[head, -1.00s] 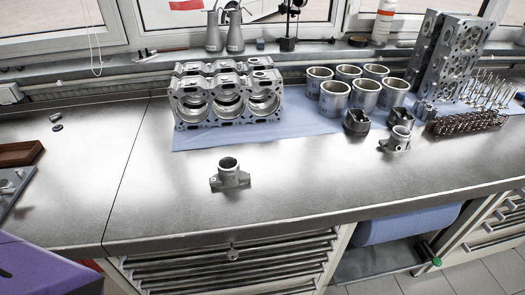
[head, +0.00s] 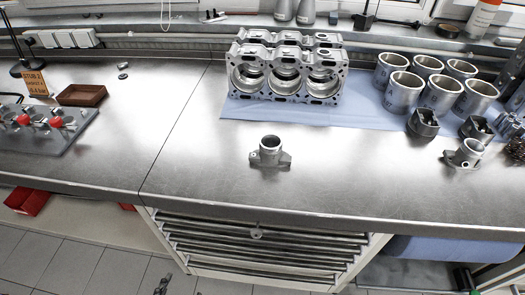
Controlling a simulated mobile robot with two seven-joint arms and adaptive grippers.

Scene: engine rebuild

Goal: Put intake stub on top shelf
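A grey metal intake stub (head: 270,152), a short round pipe neck on a flanged base, stands upright on the steel bench, in front of the engine block. A second similar stub (head: 466,153) stands further right, by the front edge of the blue cloth. I cannot tell which one the task names. A small dark piece at the bottom edge, left of centre, may be the tip of my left gripper (head: 162,286); its state is unclear. Neither stub is being touched. No top shelf can be made out.
The engine block (head: 285,75) and several cylinder liners (head: 440,93) stand on the blue cloth (head: 355,112). A brown tray (head: 81,95) and a fixture plate with red knobs (head: 42,128) lie at left. Drawers (head: 262,245) are below. The bench around the nearer stub is clear.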

